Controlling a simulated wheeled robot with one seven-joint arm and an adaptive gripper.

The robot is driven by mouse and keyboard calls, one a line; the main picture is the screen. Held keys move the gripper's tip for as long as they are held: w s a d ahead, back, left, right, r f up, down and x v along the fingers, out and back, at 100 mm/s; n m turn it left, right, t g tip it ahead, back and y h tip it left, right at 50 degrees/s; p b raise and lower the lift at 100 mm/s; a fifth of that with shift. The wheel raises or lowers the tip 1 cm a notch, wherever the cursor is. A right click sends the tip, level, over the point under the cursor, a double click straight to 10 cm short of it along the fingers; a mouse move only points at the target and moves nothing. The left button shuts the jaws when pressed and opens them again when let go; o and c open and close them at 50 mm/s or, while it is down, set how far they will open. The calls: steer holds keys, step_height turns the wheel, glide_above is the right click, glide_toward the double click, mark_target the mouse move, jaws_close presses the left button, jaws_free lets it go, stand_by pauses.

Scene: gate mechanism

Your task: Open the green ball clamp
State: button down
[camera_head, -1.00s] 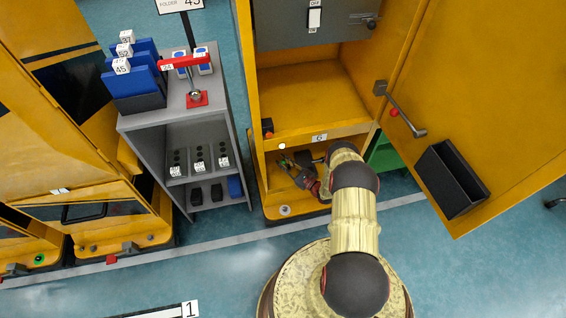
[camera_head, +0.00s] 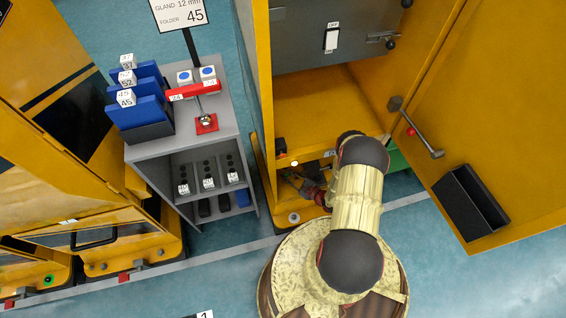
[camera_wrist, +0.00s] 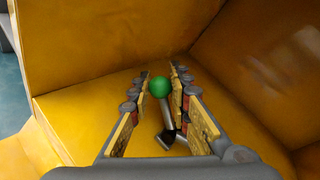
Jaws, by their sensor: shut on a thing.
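The green ball (camera_wrist: 160,87) of the clamp shows in the wrist view on top of a short grey lever (camera_wrist: 166,114) with a dark base part. It is inside the yellow cabinet's lower bay. My gripper (camera_wrist: 160,75) has its two padded fingers on either side of the ball and is shut on it. In the head view my gripper (camera_head: 308,186) reaches into the low bay under the cabinet shelf. My arm hides part of it, and I cannot make out the green ball there.
The yellow cabinet door (camera_head: 490,120) hangs open at right with a handle rod (camera_head: 422,138) and a black bin (camera_head: 470,202). Yellow walls enclose the gripper closely.

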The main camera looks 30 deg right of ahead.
steer(key=shift+w+a+f+n+g+h+p, duration=0.1)
steer(key=shift+a+f+n+g+h+p, duration=0.25)
steer(key=shift+f+n, duration=0.2)
stand_by(0.4)
steer(key=c, duration=1.8)
jaws_free()
steer(key=shift+o, duration=0.8)
steer(key=shift+s+d+r, duration=0.15)
steer(key=shift+s, duration=0.15)
steer(key=v, duration=1)
steer(key=shift+s+r, duration=0.15)
steer(key=shift+s, duration=0.25)
steer(key=shift+s+r, duration=0.1)
steer(key=shift+s, duration=0.15)
